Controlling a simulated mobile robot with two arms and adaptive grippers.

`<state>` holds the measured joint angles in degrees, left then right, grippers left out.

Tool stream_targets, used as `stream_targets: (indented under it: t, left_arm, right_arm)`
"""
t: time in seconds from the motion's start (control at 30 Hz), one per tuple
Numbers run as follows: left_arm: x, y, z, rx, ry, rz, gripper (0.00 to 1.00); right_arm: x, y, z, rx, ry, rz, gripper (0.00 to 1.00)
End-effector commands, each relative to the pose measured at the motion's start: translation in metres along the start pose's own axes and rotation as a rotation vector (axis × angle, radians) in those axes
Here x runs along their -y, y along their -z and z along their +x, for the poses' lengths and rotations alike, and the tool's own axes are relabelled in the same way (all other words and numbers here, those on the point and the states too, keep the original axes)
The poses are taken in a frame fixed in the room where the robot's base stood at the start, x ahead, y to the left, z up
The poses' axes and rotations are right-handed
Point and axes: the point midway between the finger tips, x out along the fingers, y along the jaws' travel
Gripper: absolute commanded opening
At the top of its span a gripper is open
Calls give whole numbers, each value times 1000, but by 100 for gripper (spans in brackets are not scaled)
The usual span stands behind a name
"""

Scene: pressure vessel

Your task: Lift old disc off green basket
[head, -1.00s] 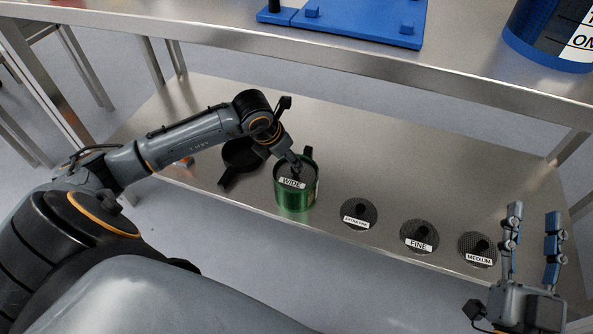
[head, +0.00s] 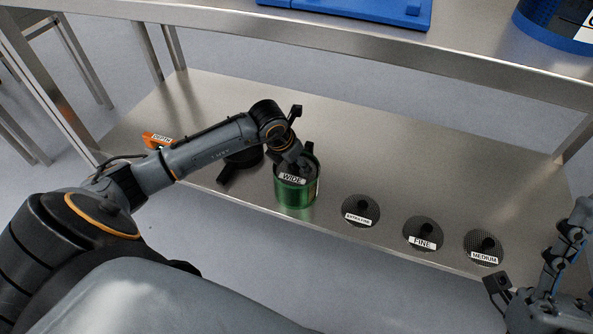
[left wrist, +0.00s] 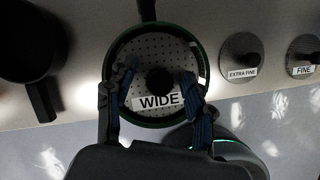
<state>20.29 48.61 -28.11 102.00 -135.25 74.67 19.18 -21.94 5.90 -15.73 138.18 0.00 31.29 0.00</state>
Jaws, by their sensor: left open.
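The green basket (head: 297,196) stands upright on the lower steel shelf. A grey perforated disc labelled WIDE (head: 292,179) lies inside its top rim, and the left wrist view shows the disc (left wrist: 140,62) with a black knob (left wrist: 159,81) at its middle. My left gripper (head: 296,168) is over the basket, pointing down. In the left wrist view its open fingers (left wrist: 160,85) stand on either side of the knob, apart from it. My right gripper (head: 562,248) is at the right edge, away from the basket and partly cut off.
Discs labelled EXTRA FINE (head: 360,211), FINE (head: 423,234) and MEDIUM (head: 484,247) lie in a row to the right. A black handled container (head: 240,168) stands left of the basket, and an orange DEPTH item (head: 157,140) further left. The upper shelf (head: 440,62) overhangs behind.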

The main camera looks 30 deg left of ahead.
Motion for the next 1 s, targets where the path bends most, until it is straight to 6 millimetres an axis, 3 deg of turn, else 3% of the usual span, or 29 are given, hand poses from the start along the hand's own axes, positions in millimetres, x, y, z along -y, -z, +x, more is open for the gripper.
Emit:
stream_targets:
  t: [0.27,0.53,1.0]
  left_arm:
    - [0,0,1,1,0,0,53]
    - [0,0,1,0,0,0,0]
    - [0,-2,-4,1,0,0,0]
  right_arm:
    - [0,2,0,-11,0,1,40]
    - [0,2,0,-10,0,1,40]
    - [0,-3,2,22,0,0,40]
